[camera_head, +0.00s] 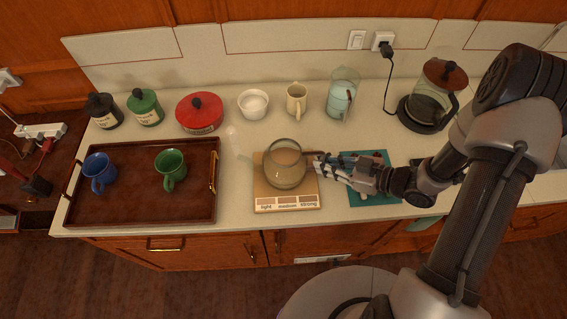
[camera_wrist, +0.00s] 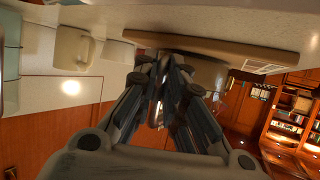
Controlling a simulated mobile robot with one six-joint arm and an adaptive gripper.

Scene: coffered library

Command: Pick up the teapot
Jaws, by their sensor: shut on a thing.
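The teapot (camera_head: 285,168) is a round clear glass pot with tan liquid in it. It is on or just above a tan board (camera_head: 262,203) marked light, medium and strong; I cannot tell if it touches. My gripper (camera_head: 318,165) reaches in from the right and is shut at the teapot's right side, where its handle would be. The fingers hide that part. In the wrist view, the fingers (camera_wrist: 166,85) are close together in front of the teapot's brownish glass (camera_wrist: 208,72), beside the board's edge (camera_wrist: 225,50).
A brown tray (camera_head: 140,207) with a blue mug (camera_head: 100,172) and a green mug (camera_head: 171,168) is at left. Behind stand canisters, a red lidded pot (camera_head: 200,113), white bowl (camera_head: 253,103), cream mug (camera_head: 296,100), glass jug (camera_head: 341,95) and coffee maker (camera_head: 430,103). A teal mat (camera_head: 365,197) lies under my arm.

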